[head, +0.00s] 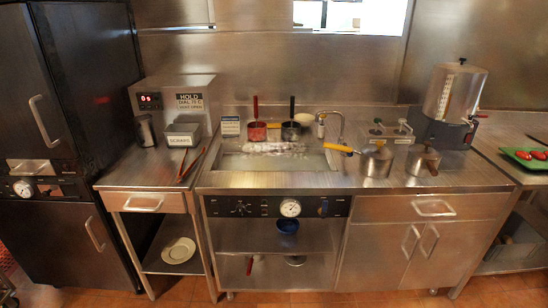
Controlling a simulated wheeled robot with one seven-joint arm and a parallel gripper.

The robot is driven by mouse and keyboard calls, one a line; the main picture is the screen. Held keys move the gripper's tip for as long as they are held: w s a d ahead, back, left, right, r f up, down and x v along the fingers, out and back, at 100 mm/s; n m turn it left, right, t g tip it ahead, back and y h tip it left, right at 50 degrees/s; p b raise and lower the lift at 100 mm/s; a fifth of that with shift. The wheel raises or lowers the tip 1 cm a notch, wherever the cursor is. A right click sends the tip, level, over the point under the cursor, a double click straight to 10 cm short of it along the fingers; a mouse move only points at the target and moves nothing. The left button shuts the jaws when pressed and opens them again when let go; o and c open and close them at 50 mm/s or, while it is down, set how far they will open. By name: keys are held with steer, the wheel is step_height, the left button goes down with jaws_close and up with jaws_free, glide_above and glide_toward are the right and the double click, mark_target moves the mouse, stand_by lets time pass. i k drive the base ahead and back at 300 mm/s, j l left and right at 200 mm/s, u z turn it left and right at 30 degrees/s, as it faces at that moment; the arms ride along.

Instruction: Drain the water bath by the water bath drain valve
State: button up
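The water bath (230,162) is a rectangular basin sunk into the steel counter, with a pale, cloudy patch over its middle. My gripper is not in view.
Pots with red and black handles (257,130) stand behind the bath. Tiled floor (400,298) shows clear in front.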

mark_target(324, 207)
steer(key=i+j, duration=1.35)
